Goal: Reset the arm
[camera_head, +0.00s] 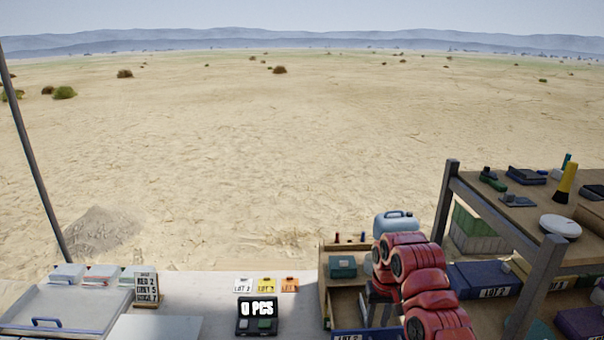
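My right arm is red and reaches in from the bottom right of the head view, in front of the wooden shelf unit. The dark gripper (379,302) at its end points down beside the arm, over the wooden box (325,290). The arm links hide much of it, so I cannot see whether its fingers are apart or hold anything. My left arm and gripper are not in view.
A counter with "0 PCS" (257,318) stands on the white table (195,290), near white, yellow and orange lot cards. A tray (60,306) lies at the left. The shelf (520,222) at the right holds tools and a white round object (560,225).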

